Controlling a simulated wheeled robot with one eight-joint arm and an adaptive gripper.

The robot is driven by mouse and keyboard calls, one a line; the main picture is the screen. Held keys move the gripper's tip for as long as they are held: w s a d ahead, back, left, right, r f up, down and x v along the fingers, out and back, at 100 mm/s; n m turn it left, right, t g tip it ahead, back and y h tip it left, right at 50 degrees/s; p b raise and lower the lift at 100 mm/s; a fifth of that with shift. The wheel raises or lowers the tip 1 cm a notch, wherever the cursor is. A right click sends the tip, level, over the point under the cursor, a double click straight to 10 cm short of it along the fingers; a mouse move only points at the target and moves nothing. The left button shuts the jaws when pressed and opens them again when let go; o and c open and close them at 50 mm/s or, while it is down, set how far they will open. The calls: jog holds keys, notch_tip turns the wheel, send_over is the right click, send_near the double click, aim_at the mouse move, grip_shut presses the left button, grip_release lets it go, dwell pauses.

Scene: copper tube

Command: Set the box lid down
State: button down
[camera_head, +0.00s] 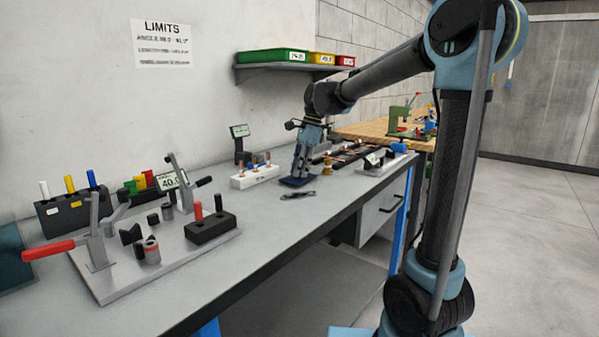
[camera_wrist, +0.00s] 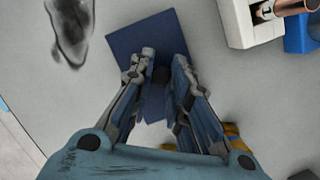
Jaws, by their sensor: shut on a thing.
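The box lid is a flat dark blue square plate; in the head view the box lid (camera_head: 297,182) is low over the grey workbench (camera_head: 262,222). In the wrist view the lid (camera_wrist: 126,38) lies beyond the fingertips, with a small dark knob (camera_wrist: 160,74) between them. My gripper (camera_head: 300,172) points down at the lid and is shut on its knob; the fingers also show in the wrist view (camera_wrist: 162,68). I cannot tell whether the lid touches the bench. The fingers hide part of the plate.
A dark flat item (camera_head: 298,194) lies just in front of the lid. A white block (camera_head: 254,176) with tubes stands to the left. A brass-coloured piece (camera_head: 328,165) and a dark tray (camera_head: 345,153) are to the right. A clamp fixture plate (camera_head: 185,252) fills the near left bench.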

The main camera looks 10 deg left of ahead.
aim_at(309, 176)
jog(key=shift+f, duration=0.25)
jog(key=c, duration=1.5)
grip_release()
jog(key=v, duration=1.2)
jog(key=s+d+f+n+t, duration=0.1)
jog(key=s+d+f+n, duration=0.15)
jog(key=d, duration=0.25)
jog(key=s+d+f+n, duration=0.1)
jog(key=s+d+f, duration=0.15)
jog(key=d, duration=0.25)
jog(key=s+d+f+n+t+h, duration=0.1)
jog(key=s+d+f+n, duration=0.2)
jog(key=s+d+f, duration=0.3)
jog(key=s+d+f+n+h, duration=0.1)
jog(key=s+d+f+n, duration=0.2)
jog(key=s+d+f, duration=0.3)
jog(key=s+d+f+n+t, duration=0.1)
jog(key=s+d+f+n, duration=0.2)
jog(key=s+d+f, duration=0.4)
jog(key=shift+s+f+n+t+h, duration=0.15)
jog(key=shift+s+f, duration=0.25)
jog(key=shift+f, duration=0.55)
jog(key=shift+s+f+t+h, duration=0.1)
jog(key=shift+s+f, duration=0.35)
jog(key=shift+f, duration=0.5)
jog(key=shift+s+f+n+t+h, duration=0.15)
jog(key=shift+s+f, duration=0.25)
jog(key=shift+f, duration=0.6)
